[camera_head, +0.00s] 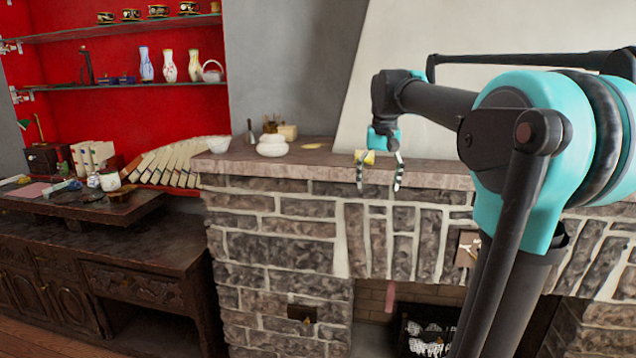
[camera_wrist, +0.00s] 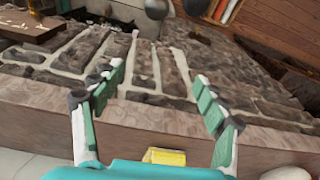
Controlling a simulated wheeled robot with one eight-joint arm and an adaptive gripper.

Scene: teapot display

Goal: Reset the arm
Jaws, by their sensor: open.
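My gripper (camera_head: 379,187) hangs at the end of my teal and black arm, in front of the stone fireplace's mantel edge. Its two fingers are spread apart with nothing between them. In the wrist view my gripper (camera_wrist: 155,100) shows both green-padded fingers open over the stone face. A small yellow block (camera_head: 365,157) lies on the mantel just behind the fingers, and it also shows at the bottom of the wrist view (camera_wrist: 165,157), apart from the fingers.
Left are glass shelves with vases (camera_head: 169,66) and a carved wooden cabinet (camera_head: 150,290) with books (camera_head: 170,165). The fireplace opening lies below. Space before the stone face looks free.

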